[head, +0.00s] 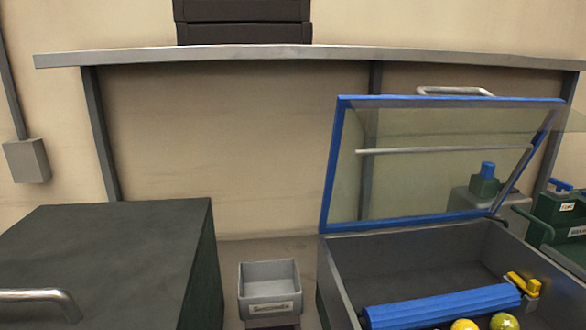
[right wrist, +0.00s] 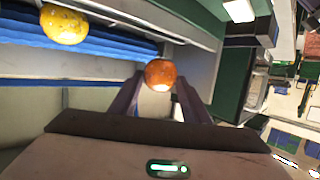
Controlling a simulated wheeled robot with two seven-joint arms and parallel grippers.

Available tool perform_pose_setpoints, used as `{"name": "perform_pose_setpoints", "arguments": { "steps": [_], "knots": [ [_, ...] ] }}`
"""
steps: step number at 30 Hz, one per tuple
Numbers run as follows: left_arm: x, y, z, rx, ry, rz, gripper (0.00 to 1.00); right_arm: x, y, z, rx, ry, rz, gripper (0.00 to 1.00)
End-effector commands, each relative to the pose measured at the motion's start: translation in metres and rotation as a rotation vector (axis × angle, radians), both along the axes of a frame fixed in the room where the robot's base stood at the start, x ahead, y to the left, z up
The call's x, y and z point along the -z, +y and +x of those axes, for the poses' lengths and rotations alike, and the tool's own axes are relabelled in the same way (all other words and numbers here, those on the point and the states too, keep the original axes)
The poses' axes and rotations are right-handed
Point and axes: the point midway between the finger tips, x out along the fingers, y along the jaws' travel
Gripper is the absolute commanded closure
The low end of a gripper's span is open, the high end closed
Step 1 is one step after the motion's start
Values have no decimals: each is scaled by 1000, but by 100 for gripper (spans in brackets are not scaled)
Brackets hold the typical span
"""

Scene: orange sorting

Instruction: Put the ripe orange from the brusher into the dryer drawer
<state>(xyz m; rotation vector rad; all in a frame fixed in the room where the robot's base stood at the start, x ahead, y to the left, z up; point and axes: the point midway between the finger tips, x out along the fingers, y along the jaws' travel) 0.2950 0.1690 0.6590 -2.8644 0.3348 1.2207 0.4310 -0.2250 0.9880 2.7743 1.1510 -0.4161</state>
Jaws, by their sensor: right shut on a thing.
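The ripe orange (right wrist: 160,73) shows in the right wrist view between the fingertips of my right gripper (right wrist: 159,84). That gripper is shut on it. The brusher (head: 410,262) is the grey box at the right of the head view, with its blue-framed glass lid (head: 333,165) raised. A blue roller (head: 440,306) and two yellow fruits (head: 504,321) lie inside it; a yellow fruit (right wrist: 64,24) also shows in the right wrist view. I cannot tell which part is the dryer drawer. My left gripper is not in view.
A dark green cabinet (head: 120,235) with a metal handle (head: 40,296) stands at the left. A small labelled grey bin (head: 269,288) stands between it and the brusher. Green containers (head: 565,210) are at the far right.

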Motion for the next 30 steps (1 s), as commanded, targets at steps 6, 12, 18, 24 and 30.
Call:
{"name": "perform_pose_setpoints", "arguments": {
  "steps": [6, 12, 18, 24, 30],
  "knots": [
    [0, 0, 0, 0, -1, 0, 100, -5, 17, -24, -129, -4, -1, 81],
    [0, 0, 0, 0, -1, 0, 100, -5, 20, -32, -167, 0, -10, 81],
    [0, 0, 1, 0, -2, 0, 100, -6, 21, -31, -164, -1, -3, 81],
    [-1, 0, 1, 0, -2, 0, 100, -6, 21, -31, -164, 0, -5, 81],
    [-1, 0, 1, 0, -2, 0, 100, -2, 16, -24, -130, 2, -7, 81]
  ]
}}
